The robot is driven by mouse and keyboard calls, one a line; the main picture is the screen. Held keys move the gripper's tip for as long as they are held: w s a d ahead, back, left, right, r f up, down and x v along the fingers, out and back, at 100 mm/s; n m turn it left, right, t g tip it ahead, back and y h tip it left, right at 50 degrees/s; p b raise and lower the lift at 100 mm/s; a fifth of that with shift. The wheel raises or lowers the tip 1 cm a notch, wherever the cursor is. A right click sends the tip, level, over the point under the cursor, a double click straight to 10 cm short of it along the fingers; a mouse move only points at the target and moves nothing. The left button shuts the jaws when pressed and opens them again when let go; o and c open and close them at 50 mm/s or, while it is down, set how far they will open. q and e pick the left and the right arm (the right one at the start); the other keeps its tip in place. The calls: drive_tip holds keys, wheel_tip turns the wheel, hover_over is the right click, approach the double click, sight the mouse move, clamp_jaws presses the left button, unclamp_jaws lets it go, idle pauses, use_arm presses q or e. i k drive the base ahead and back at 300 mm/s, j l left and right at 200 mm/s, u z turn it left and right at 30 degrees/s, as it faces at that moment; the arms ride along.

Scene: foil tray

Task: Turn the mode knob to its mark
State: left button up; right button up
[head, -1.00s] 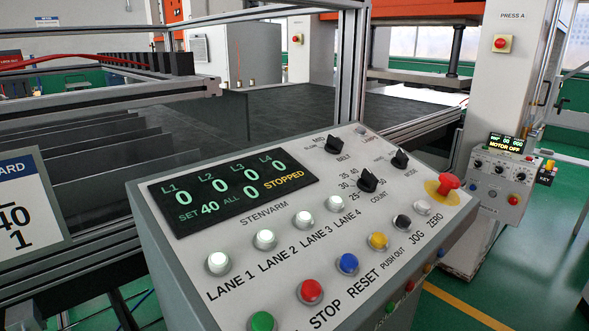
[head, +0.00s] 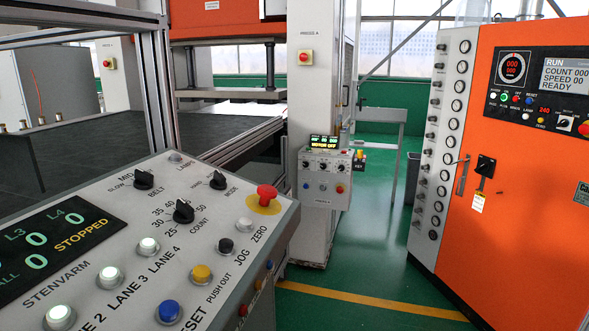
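The mode knob (head: 217,181) is a small black knob at the upper right of the sloped grey console (head: 262,226), with the word MODE below it and small lettering at its upper left that is too small to read surely. I cannot tell exactly which mark its pointer faces. The black BELT knob (head: 144,179) and the COUNT knob (head: 183,211) are close by on the same panel. Neither of my grippers shows in the head view.
A red mushroom button (head: 266,193) on a yellow disc stands right of the knobs. The display (head: 55,240) reads STOPPED. A smaller control box (head: 326,172) hangs on a white column (head: 317,60). An orange cabinet (head: 530,200) stands at right. Green floor between is clear.

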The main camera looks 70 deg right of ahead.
sight(218, 182)
drive_tip(key=z, duration=1.65)
drive_tip(key=l+u, duration=0.3)
drive_tip(key=u, duration=0.15)
drive_tip(key=l+u, duration=0.3)
drive_tip(key=u, duration=0.15)
drive_tip(key=k+l+u, duration=0.15)
drive_tip(key=u, duration=0.35)
drive_tip(key=l, duration=0.15)
